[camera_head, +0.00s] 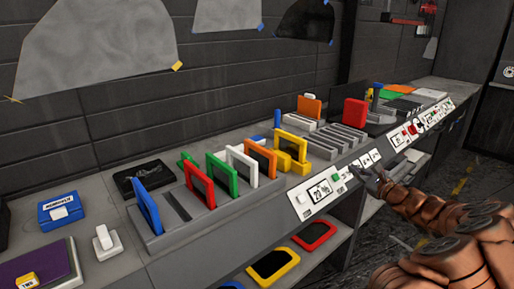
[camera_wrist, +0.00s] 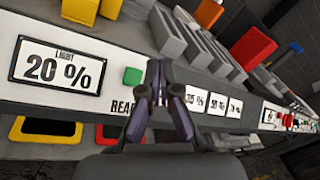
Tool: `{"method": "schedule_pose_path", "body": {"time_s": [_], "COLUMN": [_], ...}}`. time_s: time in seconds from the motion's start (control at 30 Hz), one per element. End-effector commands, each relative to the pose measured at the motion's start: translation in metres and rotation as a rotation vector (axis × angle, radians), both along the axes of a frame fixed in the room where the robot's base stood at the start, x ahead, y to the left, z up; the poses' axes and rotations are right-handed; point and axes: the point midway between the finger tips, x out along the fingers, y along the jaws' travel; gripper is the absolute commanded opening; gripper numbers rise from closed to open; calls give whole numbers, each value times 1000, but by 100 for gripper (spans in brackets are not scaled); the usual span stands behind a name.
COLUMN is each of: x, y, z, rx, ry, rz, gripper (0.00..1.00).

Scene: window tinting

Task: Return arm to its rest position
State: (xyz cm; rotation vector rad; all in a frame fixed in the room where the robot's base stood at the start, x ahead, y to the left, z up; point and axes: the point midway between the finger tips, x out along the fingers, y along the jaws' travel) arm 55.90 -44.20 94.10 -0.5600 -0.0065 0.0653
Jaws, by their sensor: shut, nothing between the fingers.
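My gripper (camera_head: 375,182) is in front of the workbench's labelled front edge, at the right of the head view. In the wrist view my gripper (camera_wrist: 163,98) is shut and empty, its dark fingers together in front of the panel. The brown arm reaches in from the lower right of the head view. A green button (camera_wrist: 132,76) is on the panel just left of the fingers, beside the "LIGHT 20 %" label (camera_wrist: 58,65). Whether the fingertips touch the panel cannot be told.
The bench holds a grey rack (camera_head: 158,240) of coloured frames, grey slotted blocks (camera_head: 340,138) and a blue box (camera_head: 59,207). A lower shelf holds a red frame (camera_head: 314,235) and a yellow frame (camera_head: 273,265). Open floor (camera_head: 455,215) lies right of the bench.

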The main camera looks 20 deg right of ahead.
Motion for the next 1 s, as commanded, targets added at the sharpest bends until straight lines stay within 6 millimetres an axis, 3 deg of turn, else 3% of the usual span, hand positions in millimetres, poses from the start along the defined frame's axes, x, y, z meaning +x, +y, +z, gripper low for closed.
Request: {"method": "schedule_pose_path", "body": {"time_s": [0.17, 0.27, 0.37, 0.43, 0.63, 0.87, 1.0], "x": [0, 11, 25, 34, 39, 17, -13], "y": [0, 27, 72, 112, 223, 336, 402], "z": [0, 15, 35, 49, 81, 100, 105], "rx": [-1, -34, -89, -137, -286, -461, -589], "ry": [0, -2, -2, 0, 9, 20, 34], "rz": [1, 61, 161, 250, 493, 758, 933], "gripper": [0, 0, 0, 0, 0, 0, 0]}}
